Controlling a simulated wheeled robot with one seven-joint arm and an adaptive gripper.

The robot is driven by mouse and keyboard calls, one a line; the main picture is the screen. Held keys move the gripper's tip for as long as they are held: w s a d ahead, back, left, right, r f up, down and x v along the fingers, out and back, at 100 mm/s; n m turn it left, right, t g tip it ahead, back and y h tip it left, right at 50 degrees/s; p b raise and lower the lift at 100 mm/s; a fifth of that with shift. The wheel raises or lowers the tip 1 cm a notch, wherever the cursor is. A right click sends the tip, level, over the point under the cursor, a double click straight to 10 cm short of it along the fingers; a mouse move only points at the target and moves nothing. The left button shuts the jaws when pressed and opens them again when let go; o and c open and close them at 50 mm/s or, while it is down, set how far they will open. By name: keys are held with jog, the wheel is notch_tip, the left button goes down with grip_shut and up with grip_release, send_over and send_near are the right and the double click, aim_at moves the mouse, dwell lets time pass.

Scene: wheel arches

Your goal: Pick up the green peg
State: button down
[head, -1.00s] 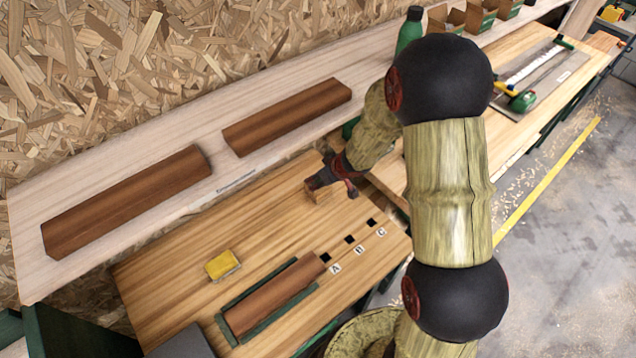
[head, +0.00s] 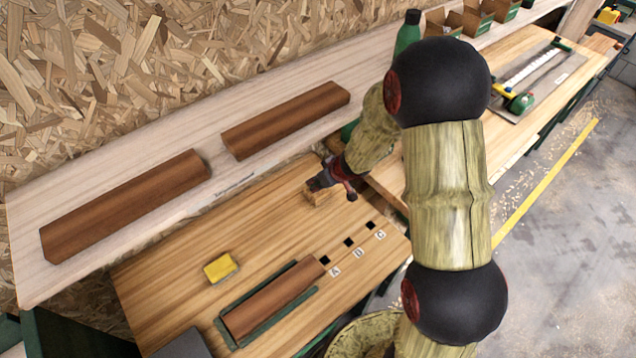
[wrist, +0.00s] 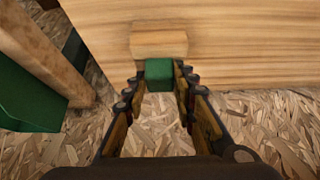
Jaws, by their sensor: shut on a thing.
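The green peg (wrist: 159,70) shows in the wrist view as a small green block between my gripper's fingertips. My gripper (wrist: 159,77) is shut on it. Just beyond the peg is a light wooden block (wrist: 158,43) on the bench top. I cannot tell whether the peg is clear of this block. In the head view my gripper (head: 324,183) is at the far part of the bench, over the wooden block (head: 318,196). The peg cannot be made out there.
The wooden bench (head: 190,252) carries a yellow block (head: 221,267), a brown rounded piece in a green tray (head: 272,298), and square holes marked with letters (head: 348,242). Two brown pieces (head: 125,205) lie on the shelf behind. The bench middle is clear.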

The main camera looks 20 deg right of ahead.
notch_tip(320, 180, up, 8)
jog(key=p, duration=0.5)
jog(key=shift+f+p, duration=0.25)
jog(key=shift+p, duration=0.1)
jog(key=s+d, duration=0.3)
jog(key=s, duration=0.5)
jog(key=s+d, duration=0.4)
jog(key=s, duration=0.4)
notch_tip(320, 180, up, 6)
jog(key=p, duration=0.8)
jog(key=shift+s+r, duration=0.25)
jog(key=shift+s, duration=0.05)
jog(key=shift+w+f, duration=0.1)
jog(key=shift+f, duration=0.05)
